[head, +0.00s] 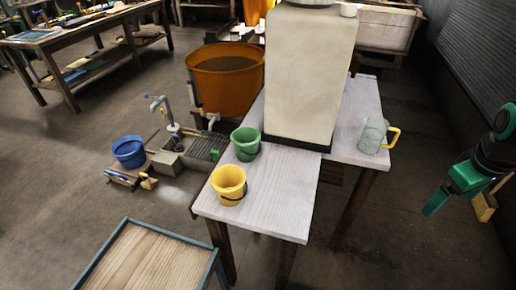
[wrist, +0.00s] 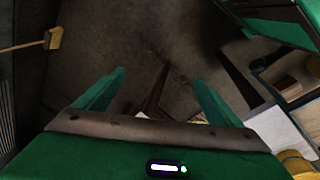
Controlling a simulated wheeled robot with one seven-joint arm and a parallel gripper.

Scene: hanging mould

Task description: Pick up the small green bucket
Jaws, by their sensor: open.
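The small green bucket (head: 246,144) stands upright near the left edge of the pale wooden table (head: 266,222), in the head view. Its dark handle hangs at the front. It sits beside the large cream tank and behind the yellow bucket (head: 229,185). My gripper (head: 438,204) is off the table at the far right, well apart from the bucket. In the wrist view its green fingers (wrist: 158,77) are spread with nothing between them and dark floor beyond. I cannot make out the green bucket in the wrist view.
The cream tank (head: 311,80) stands close right of the green bucket. A clear jug with a yellow handle (head: 373,136) is at the table's right edge. An orange tub (head: 226,80) and a blue bucket (head: 128,151) are left of the table. The floor right of the table is mostly clear.

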